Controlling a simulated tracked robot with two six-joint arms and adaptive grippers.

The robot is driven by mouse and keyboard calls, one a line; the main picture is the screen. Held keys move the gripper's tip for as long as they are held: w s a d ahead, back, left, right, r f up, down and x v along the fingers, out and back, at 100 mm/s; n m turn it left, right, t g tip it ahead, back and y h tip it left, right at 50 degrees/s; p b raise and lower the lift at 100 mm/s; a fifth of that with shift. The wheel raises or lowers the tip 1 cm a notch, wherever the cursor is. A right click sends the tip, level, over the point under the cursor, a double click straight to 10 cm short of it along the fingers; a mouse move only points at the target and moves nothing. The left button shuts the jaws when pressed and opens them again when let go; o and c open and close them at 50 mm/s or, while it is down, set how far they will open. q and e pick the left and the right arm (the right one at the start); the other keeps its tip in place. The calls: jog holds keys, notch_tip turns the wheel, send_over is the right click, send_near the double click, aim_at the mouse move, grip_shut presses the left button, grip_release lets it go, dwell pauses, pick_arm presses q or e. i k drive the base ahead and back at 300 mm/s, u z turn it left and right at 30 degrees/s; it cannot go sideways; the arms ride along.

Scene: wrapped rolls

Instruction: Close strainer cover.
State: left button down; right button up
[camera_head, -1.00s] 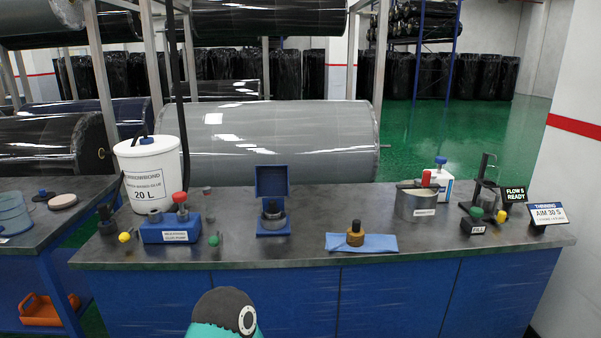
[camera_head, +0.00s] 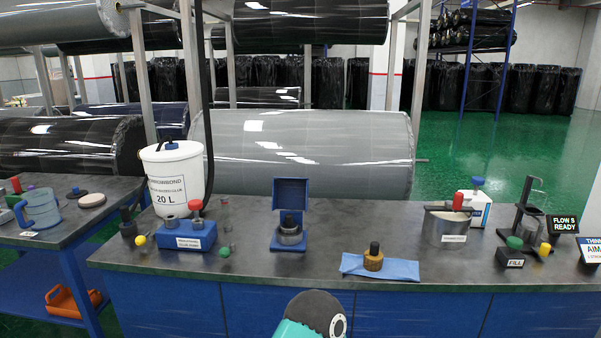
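A blue hinged unit stands at the middle of the bench. Its square blue cover (camera_head: 291,192) is raised upright at the back. In front of it, a grey metal cup (camera_head: 290,238) with a dark knob on top sits on the blue base (camera_head: 289,247). This looks like the strainer, though no label on it can be read. Neither of my grippers is in view. Only a rounded dark and teal part of my arm shows at the bottom middle, in front of the bench and apart from the unit.
Bare bench lies around the blue unit.

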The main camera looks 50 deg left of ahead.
aim_at(288, 193)
jog(key=u, duration=0.55)
jog(key=i, duration=1.2)
jog(key=u, duration=1.1)
jog(key=i, duration=0.35)
jog(key=u, duration=0.25)
jog(key=k, duration=0.95)
jog(key=u, duration=0.1)
jog(key=i, duration=0.95)
jog(key=u, duration=0.4)
